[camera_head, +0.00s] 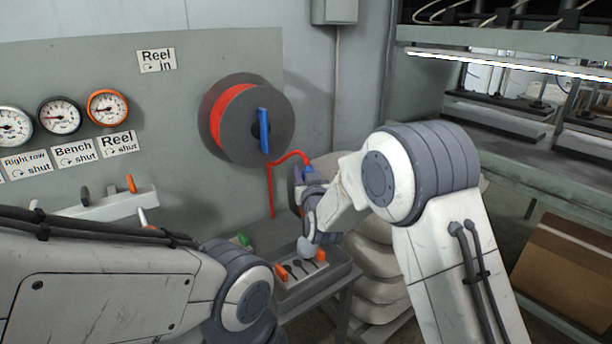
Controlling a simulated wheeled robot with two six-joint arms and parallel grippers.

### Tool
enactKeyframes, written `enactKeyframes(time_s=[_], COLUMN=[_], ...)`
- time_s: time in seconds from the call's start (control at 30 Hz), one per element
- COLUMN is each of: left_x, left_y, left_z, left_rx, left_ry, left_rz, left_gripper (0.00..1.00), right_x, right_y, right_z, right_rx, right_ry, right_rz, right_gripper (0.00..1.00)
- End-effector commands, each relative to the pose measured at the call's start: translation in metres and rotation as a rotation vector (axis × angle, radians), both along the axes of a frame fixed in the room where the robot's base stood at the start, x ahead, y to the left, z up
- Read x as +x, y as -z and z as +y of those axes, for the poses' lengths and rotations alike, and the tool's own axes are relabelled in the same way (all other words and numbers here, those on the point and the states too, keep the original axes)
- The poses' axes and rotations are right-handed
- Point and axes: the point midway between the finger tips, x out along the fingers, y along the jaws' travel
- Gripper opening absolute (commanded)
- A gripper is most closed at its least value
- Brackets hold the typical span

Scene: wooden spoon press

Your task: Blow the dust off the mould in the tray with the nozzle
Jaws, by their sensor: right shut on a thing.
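The mould (299,269) is a light grey block with dark spoon-shaped hollows and an orange piece at each end. It lies in the grey tray (318,287) on a stand at the lower middle. My right gripper (309,222) is above the mould, seen from behind and partly covered by my wrist. It is shut on the nozzle, whose blue part (309,174) shows at the end of the red hose (271,190). The nozzle's tip is hard to make out. My left arm comes in at lower left; its gripper is out of view. Dust on the mould is too small to tell.
The hose reel (246,120) with a blue handle hangs on the panel behind. Several gauges (107,107) and a valve shelf (108,203) are at left. Stacked pale sacks (376,262) stand right of the tray. A cardboard box (567,262) is at far right.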

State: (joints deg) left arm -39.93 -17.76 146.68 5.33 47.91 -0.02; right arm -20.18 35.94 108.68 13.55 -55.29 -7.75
Motion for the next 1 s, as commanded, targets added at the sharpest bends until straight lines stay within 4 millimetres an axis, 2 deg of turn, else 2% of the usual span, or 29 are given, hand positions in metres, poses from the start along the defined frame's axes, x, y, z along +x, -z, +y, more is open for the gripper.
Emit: enactKeyframes(time_s=[0.03, 0.1, 0.5, 1.0], left_x=[0.0, 0.0, 0.0, 0.0], left_y=[-0.005, -0.007, -0.021, -0.021], left_z=[0.0, 0.0, 0.0, 0.0], left_rx=[0.0, 0.0, 0.0, 0.0], left_ry=[0.0, 0.0, 0.0, 0.0], left_rz=[0.0, 0.0, 0.0, 0.0], left_gripper=[0.89, 0.89, 0.89, 0.89], right_x=[0.0, 0.0, 0.0, 0.0], right_y=[-0.009, -0.015, -0.044, -0.044], right_z=[0.0, 0.0, 0.0, 0.0], right_rx=[0.002, 0.002, 0.002, 0.002], right_ry=[0.0, 0.0, 0.0, 0.0], right_rz=[-0.006, -0.007, -0.007, -0.005], right_gripper=[0.0, 0.0, 0.0, 0.0])
